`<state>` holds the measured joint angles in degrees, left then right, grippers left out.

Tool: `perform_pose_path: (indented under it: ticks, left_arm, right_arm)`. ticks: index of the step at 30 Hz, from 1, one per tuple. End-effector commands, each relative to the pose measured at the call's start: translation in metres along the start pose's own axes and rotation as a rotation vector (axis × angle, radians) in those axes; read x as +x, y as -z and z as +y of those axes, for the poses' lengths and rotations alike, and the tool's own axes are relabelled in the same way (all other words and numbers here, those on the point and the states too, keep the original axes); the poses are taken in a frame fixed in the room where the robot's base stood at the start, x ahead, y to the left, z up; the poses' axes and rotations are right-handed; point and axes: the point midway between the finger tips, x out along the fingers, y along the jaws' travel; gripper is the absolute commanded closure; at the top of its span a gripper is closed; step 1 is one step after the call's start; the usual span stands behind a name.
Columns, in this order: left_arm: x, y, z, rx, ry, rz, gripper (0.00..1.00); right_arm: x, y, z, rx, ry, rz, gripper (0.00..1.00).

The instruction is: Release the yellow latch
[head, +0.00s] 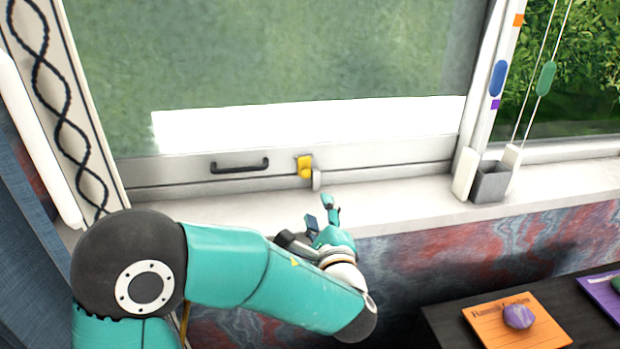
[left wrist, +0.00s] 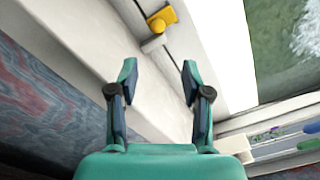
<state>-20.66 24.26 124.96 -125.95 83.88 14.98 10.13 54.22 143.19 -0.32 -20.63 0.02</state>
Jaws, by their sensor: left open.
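The yellow latch (head: 305,167) sits on the lower rail of the window sash, right of the dark handle. A small grey catch (head: 316,180) is just below and right of it. In the left wrist view the latch (left wrist: 163,19) is near the top, beyond the fingertips. My left gripper (head: 320,212) is in front of the sill, a little below the latch and apart from it. Its two fingers (left wrist: 158,75) are spread with nothing between them. My right gripper is not in view.
A dark handle (head: 240,165) is on the sash left of the latch. The white sill (head: 400,203) is mostly clear. A grey cup (head: 490,182) stands at its right. A dark desk with an orange card (head: 500,322) and purple stone (head: 518,316) is lower right.

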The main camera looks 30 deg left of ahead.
Motion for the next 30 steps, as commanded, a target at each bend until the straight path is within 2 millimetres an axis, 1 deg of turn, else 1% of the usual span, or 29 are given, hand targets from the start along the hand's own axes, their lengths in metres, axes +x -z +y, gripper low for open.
perform_pose_path:
  ticks: [1, 9, 15, 18, 21, 24, 30]
  left_arm:
    - [0.012, -0.003, 0.001, 0.0, -0.006, -0.007, 0.52]
    - [0.072, -0.005, 0.004, 0.003, -0.01, -0.009, 0.52]
    - [0.11, -0.005, 0.004, 0.003, -0.01, -0.009, 0.52]
    - [0.123, -0.005, 0.004, 0.003, -0.009, -0.008, 0.52]
    - [0.131, -0.005, 0.005, 0.003, -0.01, -0.007, 0.52]
    - [0.136, -0.005, 0.005, 0.003, -0.009, -0.007, 0.52]
    - [0.137, -0.005, 0.005, 0.003, -0.008, -0.007, 0.52]
  right_arm:
    - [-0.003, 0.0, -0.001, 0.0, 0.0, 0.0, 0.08]
    - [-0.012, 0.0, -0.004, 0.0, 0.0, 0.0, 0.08]
    - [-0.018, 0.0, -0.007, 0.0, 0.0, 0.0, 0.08]
    - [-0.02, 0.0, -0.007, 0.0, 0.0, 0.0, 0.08]
    - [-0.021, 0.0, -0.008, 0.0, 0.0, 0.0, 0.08]
    - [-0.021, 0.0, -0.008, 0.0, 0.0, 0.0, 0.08]
    - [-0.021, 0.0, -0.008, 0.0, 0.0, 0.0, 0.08]
